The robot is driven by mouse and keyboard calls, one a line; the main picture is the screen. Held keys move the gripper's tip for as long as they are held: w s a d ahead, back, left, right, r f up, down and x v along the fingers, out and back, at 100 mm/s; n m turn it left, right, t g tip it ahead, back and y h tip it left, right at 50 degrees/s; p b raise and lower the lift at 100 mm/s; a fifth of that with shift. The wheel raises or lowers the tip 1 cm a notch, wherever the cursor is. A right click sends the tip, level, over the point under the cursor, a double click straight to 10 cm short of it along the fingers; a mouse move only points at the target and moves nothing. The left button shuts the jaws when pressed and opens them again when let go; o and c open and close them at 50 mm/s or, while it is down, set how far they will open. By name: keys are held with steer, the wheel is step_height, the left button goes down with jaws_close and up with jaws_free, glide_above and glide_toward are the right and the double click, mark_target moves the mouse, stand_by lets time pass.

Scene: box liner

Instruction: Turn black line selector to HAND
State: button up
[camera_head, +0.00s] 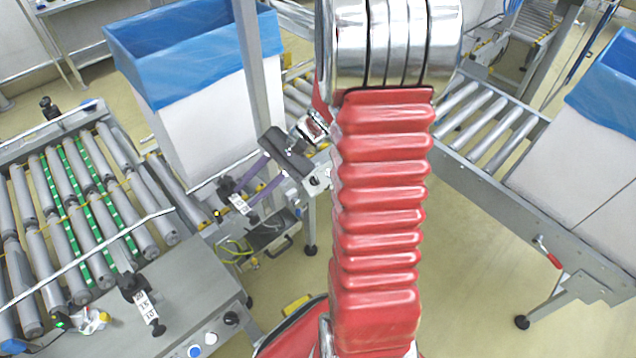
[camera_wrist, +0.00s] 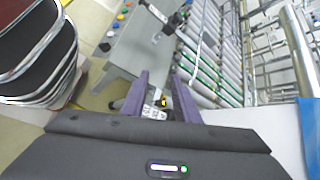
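A black knob (camera_head: 231,318) sits on the front face of the grey control panel (camera_head: 195,300) at the lower left. It looks like the black selector; its pointer and any markings are too small to read. A dark knob (camera_wrist: 104,47) shows on the panel edge in the wrist view. My gripper (camera_head: 242,194) is well above and beyond the knob in the head view, apart from it. In the wrist view its two purple fingers (camera_wrist: 160,75) are spread, with nothing held between them.
A white button (camera_head: 211,338) and a blue button (camera_head: 195,351) sit beside the knob. A roller conveyor (camera_head: 75,200) with green-striped rollers lies at left. A white box with blue liner (camera_head: 190,60) stands behind my gripper. Sensor brackets (camera_head: 145,300) rise from the panel top.

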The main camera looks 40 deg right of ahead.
steer(key=w+d+f+m+t+y, duration=0.2)
steer(key=w+d+f+m+t, duration=0.15)
steer(key=d+f+m, duration=0.35)
steer(key=m+t+h, duration=1.2)
steer(key=m, duration=0.4)
glide_toward(319, 183)
steer(key=s, duration=0.6)
steer(key=shift+w+d, duration=0.2)
steer(key=shift+d, duration=0.1)
steer(key=shift+w+r+n+y, duration=0.1)
steer(key=shift+w+n+y, duration=0.05)
steer(key=shift+n+y, duration=0.15)
steer(key=w, duration=1.3)
steer(key=shift+w+a, duration=0.2)
steer(key=shift+w, duration=0.1)
steer(key=shift+c, duration=0.4)
